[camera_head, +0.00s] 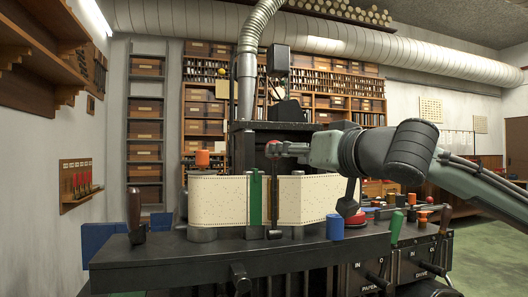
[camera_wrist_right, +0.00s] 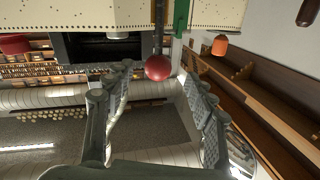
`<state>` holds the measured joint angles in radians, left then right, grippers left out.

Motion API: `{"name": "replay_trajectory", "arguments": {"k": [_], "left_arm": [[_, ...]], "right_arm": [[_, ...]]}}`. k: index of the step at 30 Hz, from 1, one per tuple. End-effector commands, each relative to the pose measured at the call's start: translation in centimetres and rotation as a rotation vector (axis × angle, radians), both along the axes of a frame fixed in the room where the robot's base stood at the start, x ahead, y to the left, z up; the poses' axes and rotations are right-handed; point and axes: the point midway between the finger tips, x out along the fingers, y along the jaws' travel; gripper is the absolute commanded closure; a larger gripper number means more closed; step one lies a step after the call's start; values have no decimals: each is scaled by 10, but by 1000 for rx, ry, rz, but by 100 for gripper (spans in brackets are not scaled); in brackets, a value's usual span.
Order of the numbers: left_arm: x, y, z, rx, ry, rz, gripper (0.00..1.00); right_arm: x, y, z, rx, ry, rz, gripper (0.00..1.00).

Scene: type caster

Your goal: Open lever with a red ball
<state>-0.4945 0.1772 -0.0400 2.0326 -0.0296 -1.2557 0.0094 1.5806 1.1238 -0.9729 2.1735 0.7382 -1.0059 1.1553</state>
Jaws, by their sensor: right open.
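The red ball (camera_head: 273,149) sits on top of a thin dark upright lever rod (camera_head: 274,200) at the middle of the machine. My right gripper (camera_head: 287,148) comes in from the right at the height of the ball, with its tips close to it. In the right wrist view the ball (camera_wrist_right: 158,67) lies near the tips of my open right gripper (camera_wrist_right: 155,80), between the two fingers in the picture. I cannot tell whether a finger touches it. The dark rod runs up from the ball in that view. My left gripper is not in view.
A perforated paper strip (camera_head: 219,200) and a green upright bar (camera_head: 255,199) stand beside the lever. An orange knob (camera_head: 202,158) stands to the left. A brown handle (camera_head: 134,208), a blue cylinder (camera_head: 334,227) and a green handle (camera_head: 396,228) are on the dark bench (camera_head: 180,262).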

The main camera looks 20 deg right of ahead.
Motion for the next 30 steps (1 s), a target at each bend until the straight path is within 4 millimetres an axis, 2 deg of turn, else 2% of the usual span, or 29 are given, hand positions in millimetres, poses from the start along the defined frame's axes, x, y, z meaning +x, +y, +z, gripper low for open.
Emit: {"name": "replay_trajectory", "arguments": {"k": [2, 5, 8, 15, 19, 29, 30], "left_arm": [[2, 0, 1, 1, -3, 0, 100], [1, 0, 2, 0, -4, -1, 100], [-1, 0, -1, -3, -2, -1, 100], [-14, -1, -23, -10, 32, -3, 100], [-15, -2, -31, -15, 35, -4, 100], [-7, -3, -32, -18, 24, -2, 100], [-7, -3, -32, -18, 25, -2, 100]], "right_arm": [[-3, -3, 8, 13, -9, -4, 44], [2, -2, 10, 18, -8, -3, 44], [16, 1, 10, 17, -8, -3, 44], [54, 10, 10, 16, -9, -5, 44], [66, 13, 10, 16, -9, -4, 44], [71, 14, 9, 16, -10, -5, 44], [71, 14, 9, 16, -10, -5, 47]]}}
